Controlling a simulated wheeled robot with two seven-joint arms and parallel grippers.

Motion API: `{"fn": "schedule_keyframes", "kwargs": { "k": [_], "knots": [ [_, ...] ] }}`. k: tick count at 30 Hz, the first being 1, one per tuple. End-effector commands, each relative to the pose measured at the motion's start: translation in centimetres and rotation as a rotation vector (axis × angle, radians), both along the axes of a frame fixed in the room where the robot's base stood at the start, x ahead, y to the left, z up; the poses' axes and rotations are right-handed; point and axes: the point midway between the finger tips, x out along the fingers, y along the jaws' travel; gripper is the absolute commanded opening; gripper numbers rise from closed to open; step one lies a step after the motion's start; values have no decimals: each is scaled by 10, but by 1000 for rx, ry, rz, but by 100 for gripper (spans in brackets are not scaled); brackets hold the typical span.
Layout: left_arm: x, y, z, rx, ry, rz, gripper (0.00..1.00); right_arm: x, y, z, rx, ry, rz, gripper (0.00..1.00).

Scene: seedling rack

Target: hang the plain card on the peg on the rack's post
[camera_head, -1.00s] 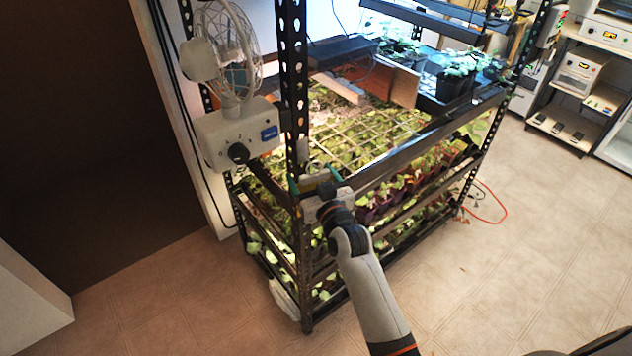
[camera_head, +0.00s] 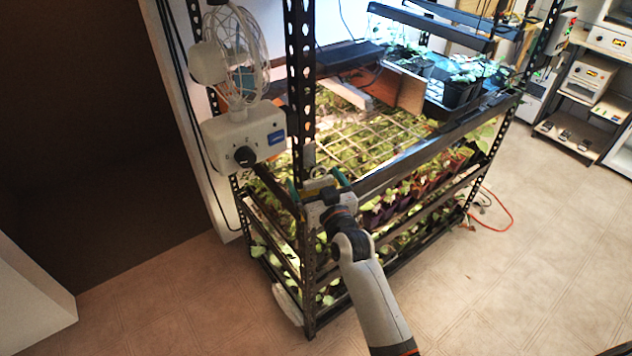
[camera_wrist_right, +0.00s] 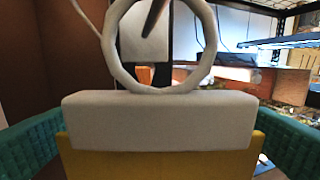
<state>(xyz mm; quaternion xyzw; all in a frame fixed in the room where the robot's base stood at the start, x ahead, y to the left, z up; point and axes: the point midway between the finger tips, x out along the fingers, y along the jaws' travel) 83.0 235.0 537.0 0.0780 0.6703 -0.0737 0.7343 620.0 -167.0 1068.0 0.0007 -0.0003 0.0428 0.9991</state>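A plain yellow card with a pale grey top bar and a ring shows close up in the right wrist view, the card (camera_wrist_right: 160,160) below its bar (camera_wrist_right: 160,120). The ring (camera_wrist_right: 112,50) stands upright above the bar. A dark slanting shape shows inside the ring; I cannot tell if it is the peg or whether the ring is around it. My right gripper (camera_head: 318,184) is at the rack's front post (camera_head: 300,90). My left gripper is not in view.
A white fan (camera_head: 240,135) with a control box is left of the post. The rack's shelves hold seedlings and a wire grid (camera_head: 375,140). An orange cable (camera_head: 505,215) lies on the floor at right. The floor in front of the rack is clear.

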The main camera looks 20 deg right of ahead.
Motion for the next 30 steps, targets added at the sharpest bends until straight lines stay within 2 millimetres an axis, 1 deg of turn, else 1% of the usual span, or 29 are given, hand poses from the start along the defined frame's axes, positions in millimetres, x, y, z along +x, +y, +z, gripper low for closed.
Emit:
{"fn": "schedule_keyframes", "kwargs": {
  "k": [7, 11, 14, 21, 24, 27, 30],
  "knots": [
    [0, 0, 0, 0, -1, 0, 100, -1, 0, 0, 0, 0, 0, 100],
    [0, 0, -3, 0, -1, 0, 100, -10, -1, -3, 0, 2, 0, 100],
    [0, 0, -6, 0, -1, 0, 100, -25, -2, -3, 0, 1, 0, 100],
    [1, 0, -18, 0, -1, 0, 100, -77, -7, -4, 0, 2, 0, 100],
    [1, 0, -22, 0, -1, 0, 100, -95, -8, -3, -1, 2, 0, 100],
    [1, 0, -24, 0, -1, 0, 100, -108, -9, -3, -1, 2, 0, 100],
    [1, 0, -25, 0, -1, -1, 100, -116, -10, -2, -1, 1, 0, 100]
  ]
}}
